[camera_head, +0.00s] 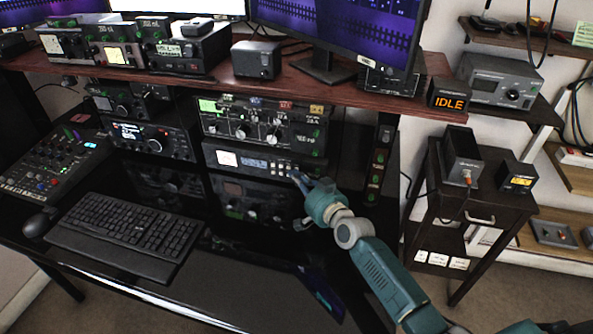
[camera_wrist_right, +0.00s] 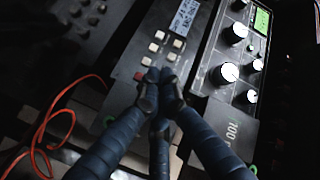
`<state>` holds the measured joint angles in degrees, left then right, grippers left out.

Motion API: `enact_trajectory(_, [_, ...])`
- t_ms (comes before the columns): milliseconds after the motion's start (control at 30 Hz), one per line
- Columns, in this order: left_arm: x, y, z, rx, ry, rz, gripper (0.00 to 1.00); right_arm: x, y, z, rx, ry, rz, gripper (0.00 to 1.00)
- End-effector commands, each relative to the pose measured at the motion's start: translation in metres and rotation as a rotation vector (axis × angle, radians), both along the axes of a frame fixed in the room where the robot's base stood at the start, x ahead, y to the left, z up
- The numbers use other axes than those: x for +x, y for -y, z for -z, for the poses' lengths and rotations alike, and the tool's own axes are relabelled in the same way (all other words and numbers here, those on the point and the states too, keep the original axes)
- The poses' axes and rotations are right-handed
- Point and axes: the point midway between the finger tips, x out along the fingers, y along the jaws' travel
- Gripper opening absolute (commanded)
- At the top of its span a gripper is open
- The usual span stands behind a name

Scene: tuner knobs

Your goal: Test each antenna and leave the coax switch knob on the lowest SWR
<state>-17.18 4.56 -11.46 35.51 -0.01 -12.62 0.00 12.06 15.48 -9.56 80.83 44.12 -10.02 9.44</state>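A dark box with an orange-tipped knob or lever (camera_head: 467,177), possibly the coax switch, stands on the side table. A small box beside it has an orange display (camera_head: 519,181), unreadable. My left gripper is out of view.
A tuner-like unit (camera_head: 228,125) with white knobs and a green display sits above the silver-fronted unit. An orange sign (camera_head: 450,101) reads IDLE. A keyboard (camera_head: 127,230) and a mixer (camera_head: 50,165) lie on the desk. The desk's front right is mostly clear.

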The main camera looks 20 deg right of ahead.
Motion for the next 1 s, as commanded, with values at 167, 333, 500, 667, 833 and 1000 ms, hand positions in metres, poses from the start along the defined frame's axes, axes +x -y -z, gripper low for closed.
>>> enact_trajectory(167, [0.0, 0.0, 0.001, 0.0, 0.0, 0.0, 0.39, 0.001, 0.001, -0.001, -0.001, 0.001, 0.0, 0.0])
enact_trajectory(333, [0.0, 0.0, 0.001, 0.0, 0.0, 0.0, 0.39, 0.001, 0.001, -0.001, 0.0, 0.001, 0.001, 0.0])
enact_trajectory(500, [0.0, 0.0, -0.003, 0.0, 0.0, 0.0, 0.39, -0.001, -0.001, -0.002, 0.0, 0.001, 0.001, 0.0])
enact_trajectory(667, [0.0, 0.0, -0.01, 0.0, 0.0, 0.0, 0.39, -0.008, -0.006, -0.002, -0.001, 0.0, 0.0, 0.0])
enact_trajectory(833, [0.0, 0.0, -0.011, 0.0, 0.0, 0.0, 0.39, -0.011, -0.008, -0.001, -0.001, 0.001, 0.0, 0.0])
enact_trajectory(1000, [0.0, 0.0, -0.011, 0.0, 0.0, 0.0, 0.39, -0.011, -0.007, -0.001, -0.001, 0.001, 0.0, 0.0])
